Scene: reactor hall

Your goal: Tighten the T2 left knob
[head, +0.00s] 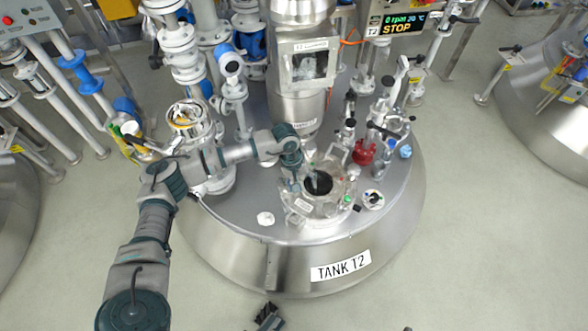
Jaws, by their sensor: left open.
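Tank T2 (222,232) is a steel vessel with a "TANK T2" label on its front. On its lid is a round clamped port (325,208) with a dark centre and several small fittings around its rim. My left gripper (299,188) points down at the left side of this port, and its fingers are small and hard to make out. It is open. The left knob is not clearly distinguishable; the gripper and wrist cover that side of the port. I cannot tell whether they touch. A dark part at the bottom edge (268,318) may be my right gripper.
A steel column with a framed window (308,62) rises behind the port. Red (363,152) and blue (406,151) fittings and upright valves stand right of it. White pipes crowd the left rear. A white piece (265,218) lies on the lid's clear front left.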

